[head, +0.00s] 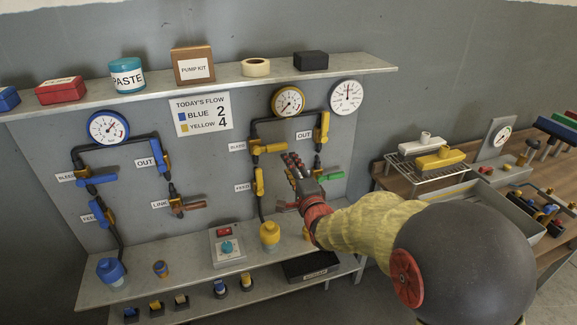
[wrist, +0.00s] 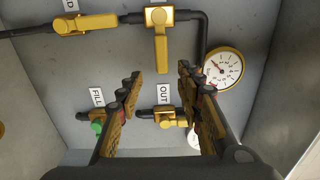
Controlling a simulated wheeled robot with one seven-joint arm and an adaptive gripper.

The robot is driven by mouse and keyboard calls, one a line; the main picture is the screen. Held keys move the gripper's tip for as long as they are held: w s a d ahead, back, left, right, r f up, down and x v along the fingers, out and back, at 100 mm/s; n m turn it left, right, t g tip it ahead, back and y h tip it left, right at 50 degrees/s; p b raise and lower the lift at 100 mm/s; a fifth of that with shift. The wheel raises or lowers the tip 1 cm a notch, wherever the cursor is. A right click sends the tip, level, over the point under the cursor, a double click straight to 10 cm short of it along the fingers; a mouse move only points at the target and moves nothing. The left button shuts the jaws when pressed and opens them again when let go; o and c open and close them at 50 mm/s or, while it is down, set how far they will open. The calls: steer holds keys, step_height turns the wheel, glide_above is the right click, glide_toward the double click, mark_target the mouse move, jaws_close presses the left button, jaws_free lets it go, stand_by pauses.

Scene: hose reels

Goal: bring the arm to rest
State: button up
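My gripper (head: 296,170) is in front of the yellow pipe group on the wall panel, at the end of my raised arm with its yellow sleeve. In the wrist view my gripper (wrist: 158,82) has its two fingers wide apart with nothing between them. A yellow valve handle (wrist: 161,50) hangs beyond the fingertips, and a lower yellow valve (wrist: 166,117) shows between the fingers. Whether the fingers touch any pipe cannot be told. In the head view the yellow OUT valve (head: 322,130) is above my gripper and a green handle (head: 331,176) is just right of it.
The blue pipe group has a blue gauge (head: 108,127) at left. A shelf (head: 220,77) with boxes and a PASTE tub (head: 127,76) runs above. A control box (head: 228,245) stands on the lower ledge. A bench at right carries a wire rack (head: 405,168) and a grey tray (head: 480,205).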

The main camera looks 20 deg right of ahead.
steer(key=s+d+f+n+g, duration=0.1)
steer(key=s+f+n+g, duration=0.15)
steer(key=f, duration=0.35)
steer(key=s+d+f+n+g, duration=0.1)
steer(key=s+f+n+g, duration=0.1)
steer(key=f+n+g, duration=0.3)
steer(key=s+f+n+g+h, duration=0.1)
steer(key=s+f+n, duration=0.1)
steer(key=s+f, duration=0.35)
steer(key=s+a+r+n+g, duration=0.2)
steer(key=s+r+n+g, duration=0.15)
steer(key=s, duration=0.75)
steer(key=s+a+r+n+g, duration=0.2)
steer(key=s+r+n, duration=0.2)
steer(key=s, duration=0.7)
steer(key=s+a+r+n+t+y, duration=0.1)
steer(key=s+a+r, duration=0.2)
steer(key=s+r, duration=0.4)
steer(key=shift+a+r+t, duration=0.25)
steer(key=shift+r+t, duration=0.05)
steer(key=shift+r, duration=0.6)
